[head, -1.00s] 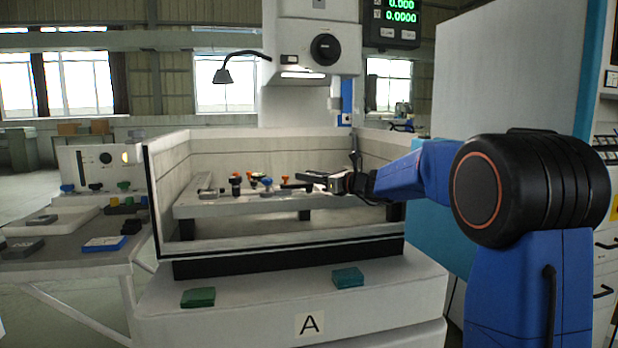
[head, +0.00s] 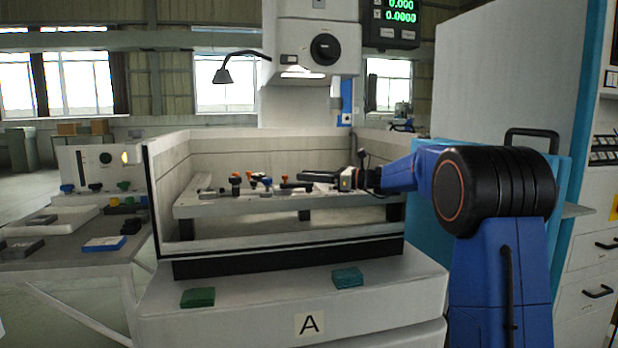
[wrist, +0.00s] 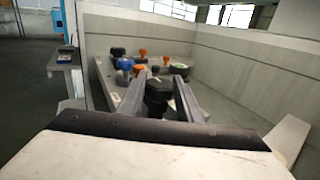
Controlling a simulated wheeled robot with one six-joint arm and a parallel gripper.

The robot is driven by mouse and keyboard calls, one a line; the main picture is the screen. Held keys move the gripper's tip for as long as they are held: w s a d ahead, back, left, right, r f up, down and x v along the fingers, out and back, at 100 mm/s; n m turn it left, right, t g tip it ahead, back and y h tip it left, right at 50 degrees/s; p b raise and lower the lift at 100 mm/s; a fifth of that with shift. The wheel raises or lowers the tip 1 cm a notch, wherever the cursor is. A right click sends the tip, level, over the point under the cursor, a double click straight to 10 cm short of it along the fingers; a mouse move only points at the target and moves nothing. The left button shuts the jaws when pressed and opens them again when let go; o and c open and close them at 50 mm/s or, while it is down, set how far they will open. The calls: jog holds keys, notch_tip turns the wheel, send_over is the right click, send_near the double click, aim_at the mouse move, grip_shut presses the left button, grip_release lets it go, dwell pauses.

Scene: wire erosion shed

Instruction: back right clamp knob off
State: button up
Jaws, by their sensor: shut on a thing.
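My gripper (wrist: 161,88) is shut on a black clamp knob (wrist: 158,97), which sits between the two fingers in the wrist view. In the head view my gripper (head: 306,177) reaches in from the right over the work table (head: 210,207) inside the tank.
The tank walls (head: 270,150) surround the work table on several sides. The machine head (head: 312,45) hangs above and behind. A side bench (head: 65,262) with trays and small blocks stands at the left. Two green blocks (head: 198,297) (head: 347,278) lie on the front ledge.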

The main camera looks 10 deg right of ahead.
jog(key=o, duration=1)
jog(key=shift+o, duration=0.2)
notch_tip(320, 180, up, 10)
